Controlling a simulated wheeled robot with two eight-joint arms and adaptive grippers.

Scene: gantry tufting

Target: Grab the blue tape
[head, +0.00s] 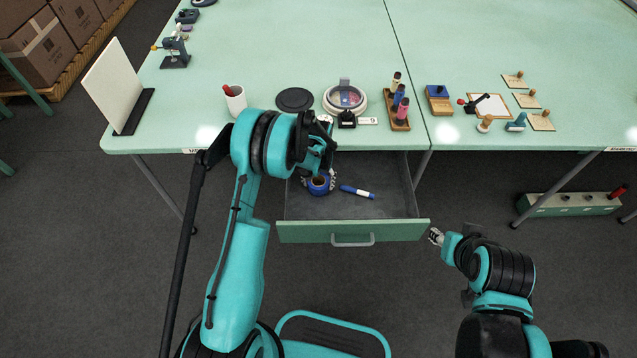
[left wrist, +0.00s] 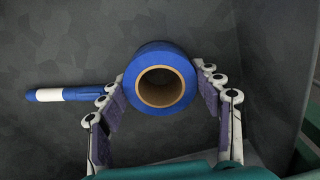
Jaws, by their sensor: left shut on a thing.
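The blue tape (head: 318,185) is a roll with a brown cardboard core, inside the open drawer at its left side. It also shows in the left wrist view (left wrist: 160,62), between the two finger pads. My left gripper (head: 319,181) reaches down into the drawer and is shut on the tape, one finger on each side of it. I cannot tell whether the tape touches the drawer floor. My right gripper (head: 436,237) is outside the drawer, near its front right corner; its fingers are too small to tell open from shut.
The open drawer (head: 352,231) has a green front with a grey handle. A blue marker with a white band (head: 357,192) lies in it, right of the tape. The green table (head: 190,100) above holds a white cup (head: 235,101), a bottle rack (head: 399,119) and stamps.

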